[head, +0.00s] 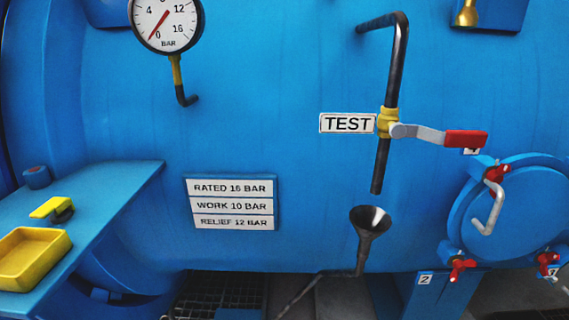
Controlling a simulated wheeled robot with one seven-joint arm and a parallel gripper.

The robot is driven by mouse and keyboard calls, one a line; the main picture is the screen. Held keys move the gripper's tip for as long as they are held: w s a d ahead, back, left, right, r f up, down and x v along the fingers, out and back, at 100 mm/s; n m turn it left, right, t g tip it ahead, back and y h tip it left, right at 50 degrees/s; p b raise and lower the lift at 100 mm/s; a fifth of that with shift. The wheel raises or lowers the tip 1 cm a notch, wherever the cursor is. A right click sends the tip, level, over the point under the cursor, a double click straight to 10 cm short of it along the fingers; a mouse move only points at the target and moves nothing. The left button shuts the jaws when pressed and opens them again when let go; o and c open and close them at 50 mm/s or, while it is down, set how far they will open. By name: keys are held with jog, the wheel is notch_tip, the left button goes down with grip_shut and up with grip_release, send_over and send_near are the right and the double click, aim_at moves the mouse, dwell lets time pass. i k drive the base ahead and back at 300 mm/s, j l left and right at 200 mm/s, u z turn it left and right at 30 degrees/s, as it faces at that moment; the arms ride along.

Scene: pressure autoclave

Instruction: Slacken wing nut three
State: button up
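The round blue hatch (513,220) is at the right, cut by the picture's right edge, with a bent grey handle (489,208) on its face. Wing nut three (547,262) is red, at the hatch's lower right rim, beside a small tag that seems to read 3 (553,271). A second red wing nut (462,267) sits at the lower left rim beside tag 2 (425,279). Another red wing nut (497,173) is at the top, near a partly hidden tag (473,151). I cannot tell how tight any nut is. My gripper is not in view.
A test valve lever with red grip (466,139) juts out left of and above the hatch. A drain funnel (370,220) stands below the pipe (380,165). A pressure gauge (166,22) reads near zero. A blue shelf (110,200) at left holds a yellow tray (32,232).

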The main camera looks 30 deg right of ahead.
aim_at(545, 260)
jog(key=k+z, duration=0.1)
jog(key=z, duration=1.45)
